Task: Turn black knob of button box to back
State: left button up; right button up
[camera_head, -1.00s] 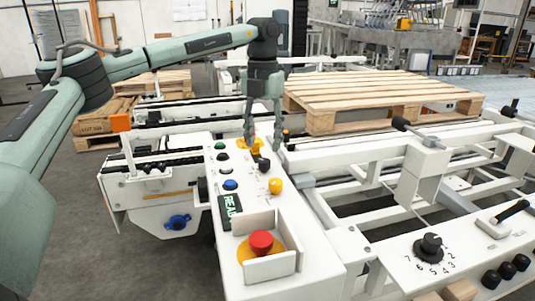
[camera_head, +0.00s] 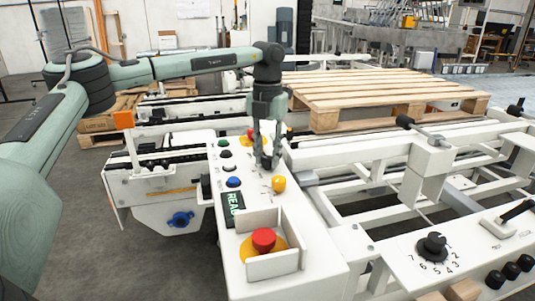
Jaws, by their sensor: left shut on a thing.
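The white button box (camera_head: 318,245) runs from the middle of the view toward me. The black knob (camera_head: 266,163) is on its top, right of the row of push buttons and beyond the yellow button (camera_head: 279,184). My left gripper (camera_head: 268,160) points straight down over the knob, with its fingers closed around it. The fingers hide most of the knob, so its pointing direction cannot be told. My right gripper is not in view.
A red emergency button (camera_head: 263,239) sits in a white guard at the near end. Blue (camera_head: 233,182), black and green buttons line the left side. A wooden pallet (camera_head: 370,95) lies on the conveyor behind. A numbered black dial (camera_head: 432,246) is at the lower right.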

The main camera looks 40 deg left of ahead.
pick_arm(q)
grip_shut()
jog(key=shift+r+n, duration=0.1)
jog(key=shift+n, duration=0.2)
jog(key=shift+p, duration=0.3)
jog(key=n+p, duration=0.4)
jog(key=n, duration=0.6)
jog(key=shift+n, duration=0.4)
jog(key=shift+w+n+p, duration=0.1)
jog(key=shift+n+p, duration=0.35)
jog(key=shift+n, duration=0.05)
jog(key=n+p, duration=0.1)
jog(key=n, duration=0.2)
jog(key=shift+n, duration=1.2)
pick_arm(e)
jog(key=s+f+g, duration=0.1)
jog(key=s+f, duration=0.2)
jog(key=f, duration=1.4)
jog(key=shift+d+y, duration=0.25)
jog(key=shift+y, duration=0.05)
